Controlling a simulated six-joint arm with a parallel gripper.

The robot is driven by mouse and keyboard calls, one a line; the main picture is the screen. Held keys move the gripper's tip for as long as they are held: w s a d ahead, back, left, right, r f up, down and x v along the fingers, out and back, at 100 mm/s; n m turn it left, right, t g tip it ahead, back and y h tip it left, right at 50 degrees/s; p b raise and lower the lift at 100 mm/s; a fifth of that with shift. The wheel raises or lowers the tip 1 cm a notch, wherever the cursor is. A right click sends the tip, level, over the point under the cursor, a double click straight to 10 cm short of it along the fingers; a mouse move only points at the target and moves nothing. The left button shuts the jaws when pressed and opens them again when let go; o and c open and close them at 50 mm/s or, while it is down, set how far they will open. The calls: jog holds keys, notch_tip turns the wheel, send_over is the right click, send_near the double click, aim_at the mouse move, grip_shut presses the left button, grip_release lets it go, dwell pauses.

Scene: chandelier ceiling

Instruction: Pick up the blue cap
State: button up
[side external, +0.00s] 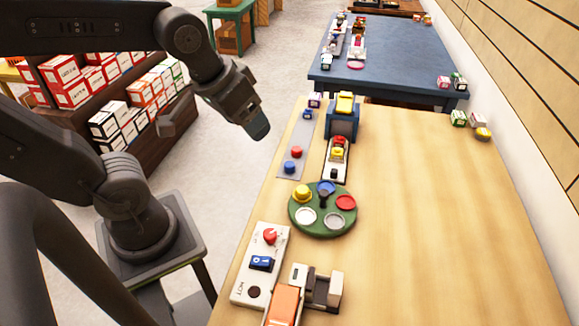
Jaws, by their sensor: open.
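A blue cap (326,187) sits at the back of the green round tray (322,226) on the wooden table, with a small dark piece at its front. A yellow cap (302,193), a red round piece (345,202), a white one (306,216) and a grey one (334,220) share this tray. My gripper (258,130) is open and empty. It appears up and to the left of the tray, well apart from the blue cap. Its fingers are seen nearly edge-on, so the gap between them is hard to see.
A grey strip (299,138) with red and blue buttons lies behind the tray. A blue stand (341,122) with a yellow top and a white panel (260,265) with a red knob are nearby.

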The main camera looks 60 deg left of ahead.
jog(key=w+a+f+n+g, duration=0.35)
jog(key=w+a+n, duration=0.25)
jog(key=w+n, duration=0.35)
jog(key=n+g, duration=0.2)
jog(key=n, duration=0.7)
send_over(290, 164)
jog(key=f, duration=2)
jog(key=shift+s+a+f, duration=0.1)
jog(key=shift+s+f, duration=0.1)
jog(key=shift+s, duration=0.1)
jog(key=shift+w+f, duration=0.15)
jog(key=shift+f, duration=1.2)
jog(key=shift+w+f, duration=0.15)
jog(key=shift+f, duration=1.15)
jog(key=shift+c, duration=0.4)
jog(key=c, duration=0.9)
